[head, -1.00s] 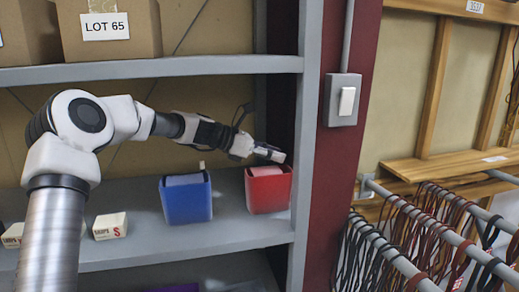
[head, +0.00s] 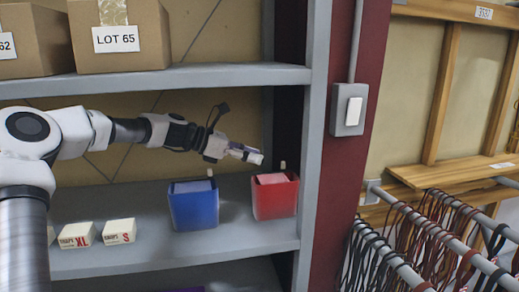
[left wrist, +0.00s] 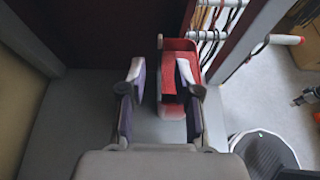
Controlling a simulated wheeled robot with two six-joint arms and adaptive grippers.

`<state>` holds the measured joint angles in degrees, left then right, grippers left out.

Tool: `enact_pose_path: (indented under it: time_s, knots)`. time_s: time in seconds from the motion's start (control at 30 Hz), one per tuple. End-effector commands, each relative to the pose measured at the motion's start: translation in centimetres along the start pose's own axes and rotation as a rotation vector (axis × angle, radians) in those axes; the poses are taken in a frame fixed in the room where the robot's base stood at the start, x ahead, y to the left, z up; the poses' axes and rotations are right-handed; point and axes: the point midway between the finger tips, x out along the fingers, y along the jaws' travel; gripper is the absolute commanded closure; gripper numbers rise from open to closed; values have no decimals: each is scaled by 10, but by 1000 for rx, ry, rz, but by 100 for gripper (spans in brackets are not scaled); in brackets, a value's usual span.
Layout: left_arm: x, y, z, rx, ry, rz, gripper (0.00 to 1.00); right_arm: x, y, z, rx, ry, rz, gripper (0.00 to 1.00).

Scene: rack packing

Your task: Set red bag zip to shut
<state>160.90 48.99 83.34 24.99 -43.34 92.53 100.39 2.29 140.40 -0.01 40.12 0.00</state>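The red bag (head: 275,200) stands upright on the middle shelf beside the upright post, with a paler panel in its top. A small pale tab (head: 283,165) shows at its back edge, toward the right. I cannot tell whether its zip is open or shut. My left gripper (head: 256,156) is above and behind the bag, left of the tab, and appears clear of it. In the left wrist view the left gripper (left wrist: 158,88) has its fingers apart with nothing between them; the right-hand finger overlaps the red bag (left wrist: 172,108). My right gripper is out of view.
A blue bag (head: 194,208) with a similar tab stands just left of the red one. Small white boxes (head: 120,231) sit farther left. A grey post (head: 313,150) bounds the shelf on the right. LOT 65 carton (head: 118,38) is on the shelf above.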

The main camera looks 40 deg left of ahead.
Motion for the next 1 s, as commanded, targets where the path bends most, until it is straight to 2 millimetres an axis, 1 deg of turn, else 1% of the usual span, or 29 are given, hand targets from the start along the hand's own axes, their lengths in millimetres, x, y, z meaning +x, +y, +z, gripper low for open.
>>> enact_pose_path:
  time_s: [0.07, 0.13, 0.3, 0.4, 0.53, 0.73, 0.77, 0.8, 0.83, 1.0]
  knots:
    - [6, 0, -2, 2, 1, 1, 68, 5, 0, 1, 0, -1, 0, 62]
    - [18, 0, -3, 1, 4, 0, 68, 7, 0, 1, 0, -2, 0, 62]
    - [52, 0, -4, 3, 5, 1, 68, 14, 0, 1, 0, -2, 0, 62]
    - [67, 0, -3, 2, 3, 1, 68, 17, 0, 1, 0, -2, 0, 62]
    - [76, 0, -1, 3, 0, 1, 68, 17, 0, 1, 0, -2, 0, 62]
    - [76, 0, 0, 3, -1, 2, 68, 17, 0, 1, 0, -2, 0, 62]
    - [76, 0, 0, 3, -1, 2, 75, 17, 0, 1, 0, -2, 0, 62]
    - [76, 0, 0, 3, -1, 1, 89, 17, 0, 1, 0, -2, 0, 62]
    - [76, 0, 0, 3, -1, 1, 100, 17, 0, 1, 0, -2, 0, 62]
    - [76, 0, 0, 2, -1, 1, 100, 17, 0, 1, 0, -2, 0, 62]
